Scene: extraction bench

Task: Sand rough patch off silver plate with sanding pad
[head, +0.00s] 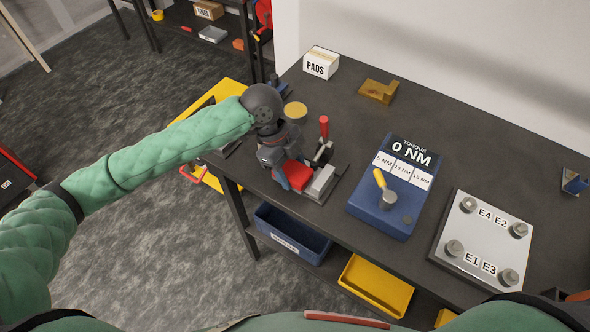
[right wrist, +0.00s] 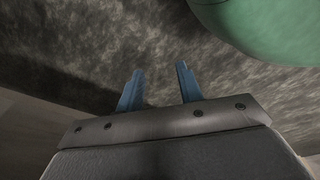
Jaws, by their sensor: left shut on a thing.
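My left gripper (head: 292,182) is over the near left part of the bench, shut on a red block (head: 298,173), which looks like the sanding pad. The red block is right beside a grey metal block (head: 321,182) of a clamp fixture with an upright red handle (head: 324,126). The gripper hides what lies under the red block; I cannot tell whether they touch. A silver plate (head: 459,222) with bolts marked E1 to E4 lies at the right; I see no rough patch on it. My right gripper (right wrist: 158,88) is open and empty above the floor.
A blue torque tester (head: 380,212) reading 0 NM stands mid-bench. A tan disc (head: 295,110), a PADS box (head: 321,62) and a brass-coloured block (head: 379,91) lie farther back. Blue (head: 290,236) and yellow (head: 376,286) bins sit below. The bench's back right is mostly clear.

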